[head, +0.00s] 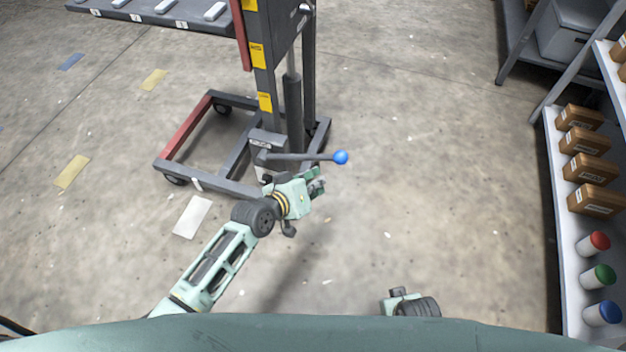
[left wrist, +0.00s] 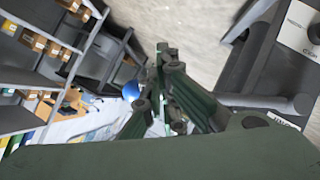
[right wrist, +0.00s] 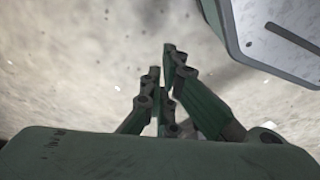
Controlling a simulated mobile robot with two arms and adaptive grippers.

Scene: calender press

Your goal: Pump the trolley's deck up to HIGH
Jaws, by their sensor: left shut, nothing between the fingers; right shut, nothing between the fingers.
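The trolley stands at the upper middle of the head view, with a red and dark grey base frame (head: 190,127), an upright mast and a raised deck (head: 150,16) at the top left. Its pump lever (head: 295,157) sticks out to the right, about level, and ends in a blue knob (head: 341,157). My left gripper (head: 318,183) is shut and empty, just below the lever in the picture. In the left wrist view the knob (left wrist: 131,90) shows left of the left fingers (left wrist: 160,65). My right gripper (right wrist: 166,75) is shut and empty over bare floor.
A shelf (head: 562,235) along the right holds several brown boxes (head: 590,168) and jars with red, green and blue lids. A grey rack stands at the top right. The floor between trolley and shelf is clear. Yellow labels (head: 258,55) mark the mast.

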